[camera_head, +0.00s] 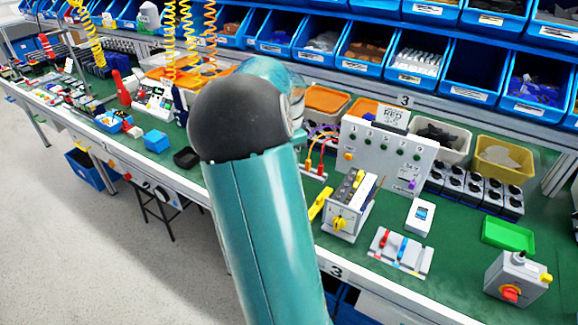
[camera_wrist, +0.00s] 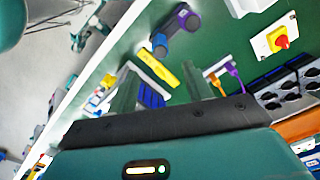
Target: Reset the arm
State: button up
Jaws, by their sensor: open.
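My arm, teal with a dark joint cap, rises through the middle of the head view; my gripper is hidden there. In the wrist view my gripper (camera_wrist: 160,90) shows two dark green fingers, spread apart with no object clearly held between them. A grey box with a red rotary knob on yellow (camera_head: 510,293) stands at the front right of the bench. In the wrist view a red knob on a yellow plate (camera_wrist: 281,42) shows at upper right. A grey switch box with a yellow knob (camera_head: 340,223) stands just right of my arm.
The green bench (camera_head: 455,250) has a pale front edge. A panel with green buttons (camera_head: 388,145), a green tray (camera_head: 508,233) and a plate with red and blue parts (camera_head: 400,252) stand on it. Blue bins (camera_head: 470,75) line the back. Open floor (camera_head: 60,230) lies at left.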

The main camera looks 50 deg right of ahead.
dwell(0.4)
jog(key=w+a+r+n+t, duration=0.1)
jog(key=a+r+n, duration=0.35)
jog(key=a, duration=0.65)
jog(key=w+a+r+n+t, duration=0.1)
jog(key=a+r+n+t, duration=0.15)
jog(key=a+n, duration=0.6)
jog(key=s+a+r+n+t, duration=0.1)
jog(key=s+a+n, duration=0.3)
jog(key=a, duration=0.6)
jog(key=s+a+r+n+t, duration=0.1)
jog(key=s+a+n, duration=0.4)
jog(key=a, duration=0.6)
jog(key=shift+a+r+n, duration=0.15)
jog(key=shift+n, duration=0.15)
jog(key=shift+s, duration=0.15)
